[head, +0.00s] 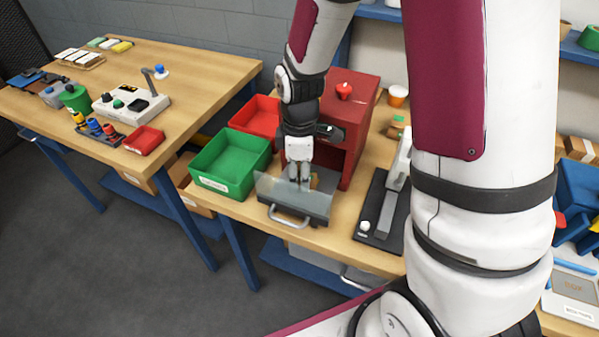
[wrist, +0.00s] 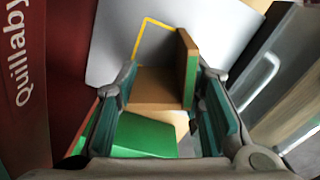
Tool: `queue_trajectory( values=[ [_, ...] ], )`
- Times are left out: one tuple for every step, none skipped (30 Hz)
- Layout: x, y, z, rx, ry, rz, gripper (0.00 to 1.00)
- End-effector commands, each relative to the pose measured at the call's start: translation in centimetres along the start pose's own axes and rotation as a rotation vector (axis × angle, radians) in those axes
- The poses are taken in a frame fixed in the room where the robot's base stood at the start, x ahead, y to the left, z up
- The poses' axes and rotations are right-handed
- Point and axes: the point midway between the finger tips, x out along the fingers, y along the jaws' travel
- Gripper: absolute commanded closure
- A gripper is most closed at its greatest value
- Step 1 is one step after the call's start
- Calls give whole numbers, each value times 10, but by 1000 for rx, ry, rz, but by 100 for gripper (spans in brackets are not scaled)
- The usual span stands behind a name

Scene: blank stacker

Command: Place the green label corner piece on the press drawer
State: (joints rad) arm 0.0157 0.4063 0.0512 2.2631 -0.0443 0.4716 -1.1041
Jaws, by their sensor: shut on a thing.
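The corner piece (wrist: 160,88) is brown and L-shaped, with one upright wall and a green strip along that wall's edge. My gripper (wrist: 165,80) is shut on it, with teal-padded fingers on either side. The press drawer (wrist: 112,38) is a grey plate with a yellow outline, partly hidden behind the piece. In the head view my gripper (head: 301,180) points down over the drawer (head: 290,206), in front of the red press (head: 363,100). A small brown bit of the piece (head: 314,181) shows beside the fingers. Whether the piece touches the drawer, I cannot tell.
A clear guard (head: 275,190) and a handle (head: 290,220) are at the drawer's front. A green bin (head: 230,165) stands close on the left, with a red bin (head: 256,118) behind it. A dark device with a white lever (head: 384,210) stands on the right.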

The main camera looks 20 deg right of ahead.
Motion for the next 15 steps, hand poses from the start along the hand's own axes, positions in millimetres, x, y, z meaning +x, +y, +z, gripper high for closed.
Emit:
queue_trajectory(
  values=[
    [2,0,0,0,0,-1,76],
    [3,0,0,0,0,-1,76],
    [3,0,0,0,0,0,57],
    [2,0,0,0,0,0,51],
    [2,0,0,0,0,0,44],
    [2,0,0,0,0,-1,44],
    [2,0,0,0,0,0,44],
    [2,0,0,0,0,-1,44],
    [2,0,0,0,0,-1,44],
    [2,0,0,0,0,-1,44],
    [2,0,0,0,0,-1,44],
    [2,0,0,0,0,-1,44],
    [2,0,0,0,0,-1,44],
    [2,0,0,0,0,0,44],
    [0,0,0,0,0,0,44]
  ],
)
